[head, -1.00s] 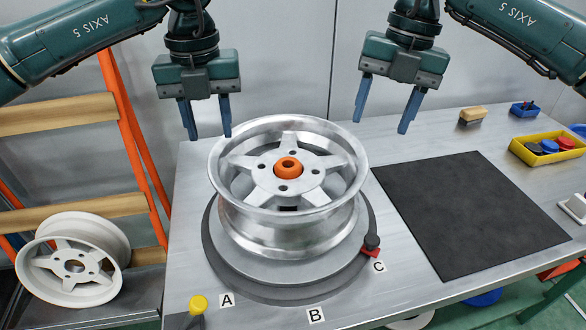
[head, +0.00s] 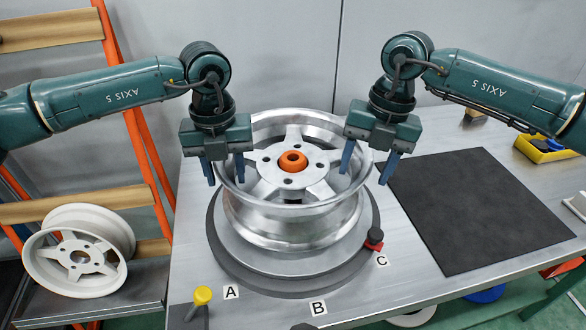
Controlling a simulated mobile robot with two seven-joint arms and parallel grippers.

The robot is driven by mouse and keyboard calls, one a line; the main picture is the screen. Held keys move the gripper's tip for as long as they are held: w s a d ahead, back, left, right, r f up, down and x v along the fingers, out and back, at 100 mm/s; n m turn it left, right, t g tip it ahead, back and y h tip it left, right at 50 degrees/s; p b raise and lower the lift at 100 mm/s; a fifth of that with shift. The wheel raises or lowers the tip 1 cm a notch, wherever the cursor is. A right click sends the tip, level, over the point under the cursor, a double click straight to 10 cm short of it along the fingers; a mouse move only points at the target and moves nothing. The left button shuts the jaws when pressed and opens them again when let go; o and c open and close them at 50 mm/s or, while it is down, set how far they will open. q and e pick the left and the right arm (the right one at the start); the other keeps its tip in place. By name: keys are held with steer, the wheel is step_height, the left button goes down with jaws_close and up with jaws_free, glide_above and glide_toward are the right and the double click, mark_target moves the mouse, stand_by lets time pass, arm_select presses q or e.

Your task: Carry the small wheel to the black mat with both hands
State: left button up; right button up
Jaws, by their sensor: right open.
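A silver five-spoke wheel (head: 267,187) lies flat, face up, on a round grey turntable (head: 225,268) in the head view. An orange hub piece (head: 293,161) sits at its centre. My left gripper (head: 226,181) is open at the wheel's left rim, one finger outside and one over the inside. My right gripper (head: 364,178) is open at the right rim, its fingers likewise on either side. I cannot tell whether any finger touches the rim. The black mat (head: 470,210) lies flat and empty on the table to the right.
A white wheel (head: 112,230) leans on a rack at the left. A yellow knob (head: 202,294) stands at the front left, and a red clamp (head: 374,245) sits at the turntable's right. A yellow bin (head: 540,150) and a wooden-handled brush (head: 474,117) are at the back right.

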arm_select(q)
steer(key=shift+f, duration=0.85)
arm_select(e)
steer(key=shift+s+a+f, duration=0.1)
steer(key=shift+a+f, duration=0.05)
steer(key=shift+f, duration=0.7)
arm_select(q)
jaws_close()
arm_select(e)
steer(key=c, duration=0.9)
jaws_close()
arm_select(q)
steer(key=shift+w+r, duration=0.1)
steer(key=shift+r, duration=0.05)
arm_select(e)
steer(key=shift+r, duration=0.15)
